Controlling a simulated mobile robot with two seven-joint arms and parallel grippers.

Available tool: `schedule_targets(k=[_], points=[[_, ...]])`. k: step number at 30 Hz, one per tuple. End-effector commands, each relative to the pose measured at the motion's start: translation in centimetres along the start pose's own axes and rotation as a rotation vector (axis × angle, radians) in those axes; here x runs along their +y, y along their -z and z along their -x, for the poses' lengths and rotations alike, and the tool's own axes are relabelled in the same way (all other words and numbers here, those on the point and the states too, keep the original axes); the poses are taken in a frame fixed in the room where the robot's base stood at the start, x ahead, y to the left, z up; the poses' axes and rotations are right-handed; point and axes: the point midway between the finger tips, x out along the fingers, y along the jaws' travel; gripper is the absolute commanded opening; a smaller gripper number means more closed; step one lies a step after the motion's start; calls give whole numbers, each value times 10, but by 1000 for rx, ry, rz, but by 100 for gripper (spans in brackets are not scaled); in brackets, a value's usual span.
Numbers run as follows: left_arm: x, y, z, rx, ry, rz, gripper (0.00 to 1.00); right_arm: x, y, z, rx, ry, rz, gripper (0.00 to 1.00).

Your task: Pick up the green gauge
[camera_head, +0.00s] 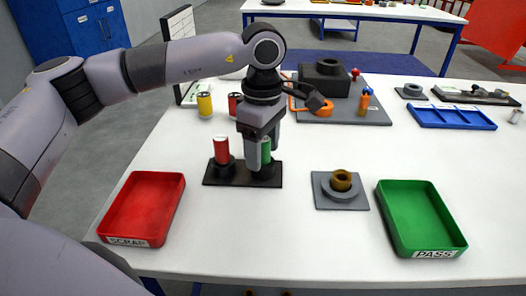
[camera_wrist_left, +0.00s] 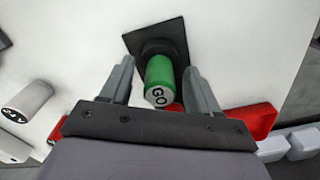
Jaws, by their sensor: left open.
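The green gauge (camera_head: 266,151) stands upright on the right post of a dark rectangular stand (camera_head: 238,182). In the left wrist view the green gauge (camera_wrist_left: 160,75) shows its white end marked "GO". My left gripper (camera_head: 263,160) is open, pointing down over the gauge. In the left wrist view its fingers (camera_wrist_left: 160,88) lie on either side of the gauge, with a gap showing on each side. In the head view the gripper hides part of the gauge. A red gauge (camera_head: 221,150) stands on the stand's left post. My right gripper is in neither view.
A red SCRAP tray (camera_head: 179,190) is at the left, a green PASS tray (camera_head: 455,222) at the right. A grey fixture (camera_head: 341,203) holds a brass ring between. Yellow (camera_head: 205,104) and red cylinders stand behind the gripper. The table front is largely clear.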

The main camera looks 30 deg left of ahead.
Motion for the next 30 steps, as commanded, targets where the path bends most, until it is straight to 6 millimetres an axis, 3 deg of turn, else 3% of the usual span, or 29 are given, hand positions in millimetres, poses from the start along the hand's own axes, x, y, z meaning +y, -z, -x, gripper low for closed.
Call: schedule_targets(k=[5,9,11,23,30], points=[[0,0,0,0,0,0,61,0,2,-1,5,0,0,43],[0,0,0,0,0,0,16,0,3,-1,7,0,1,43],[0,0,0,0,0,0,0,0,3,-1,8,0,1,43],[0,0,6,0,-2,0,0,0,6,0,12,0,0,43],[1,-1,40,-1,-5,1,0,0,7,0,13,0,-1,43]])
